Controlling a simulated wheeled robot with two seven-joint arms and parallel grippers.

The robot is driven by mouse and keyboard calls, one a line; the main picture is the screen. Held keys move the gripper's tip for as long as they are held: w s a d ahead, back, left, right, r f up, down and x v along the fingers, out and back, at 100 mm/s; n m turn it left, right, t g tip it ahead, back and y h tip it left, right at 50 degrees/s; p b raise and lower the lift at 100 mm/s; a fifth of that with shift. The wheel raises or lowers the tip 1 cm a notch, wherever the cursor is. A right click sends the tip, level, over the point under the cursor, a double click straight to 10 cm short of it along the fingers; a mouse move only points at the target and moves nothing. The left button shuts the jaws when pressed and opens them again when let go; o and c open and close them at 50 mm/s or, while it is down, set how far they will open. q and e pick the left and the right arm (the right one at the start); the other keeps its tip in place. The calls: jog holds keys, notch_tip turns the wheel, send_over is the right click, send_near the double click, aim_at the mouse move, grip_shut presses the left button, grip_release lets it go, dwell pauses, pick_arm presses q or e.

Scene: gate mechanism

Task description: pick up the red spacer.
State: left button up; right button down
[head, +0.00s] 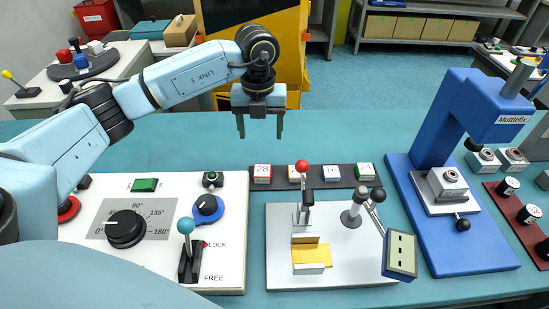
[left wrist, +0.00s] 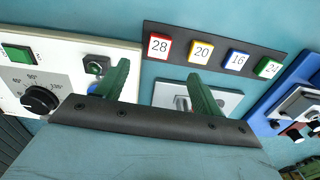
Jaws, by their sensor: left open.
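The red spacer (head: 262,174) is a small block with a white top marked 28. It sits at the left end of a dark strip (head: 326,176) on the teal bench, and in the left wrist view it shows (left wrist: 159,46) beyond the fingertips. My left gripper (head: 260,132) is open and empty, its two fingers pointing down. It hangs above the bench, apart from the red spacer, which shows just below it in the head view. In the left wrist view the green fingers (left wrist: 162,84) stand apart with nothing between them. My right gripper is not in view.
Yellow, blue (head: 331,173) and green (head: 364,171) spacers share the strip. In front stands a white fixture plate (head: 340,265) with an upright red-knobbed lever (head: 302,167). A control panel (head: 222,268) is left, a blue press (head: 460,240) right. The bench behind the strip is clear.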

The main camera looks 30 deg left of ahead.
pick_arm(q)
send_over(262, 169)
jog(key=f, duration=0.5)
jog(key=shift+s+a, duration=0.1)
jog(key=shift+s, duration=0.2)
jog(key=shift+w+f, duration=0.2)
jog(key=shift+f, duration=1.35)
jog(key=f, duration=0.3)
jog(key=shift+w+f, duration=0.2)
jog(key=shift+f, duration=0.6)
jog(key=shift+r, duration=0.1)
jog(key=c, duration=1.2)
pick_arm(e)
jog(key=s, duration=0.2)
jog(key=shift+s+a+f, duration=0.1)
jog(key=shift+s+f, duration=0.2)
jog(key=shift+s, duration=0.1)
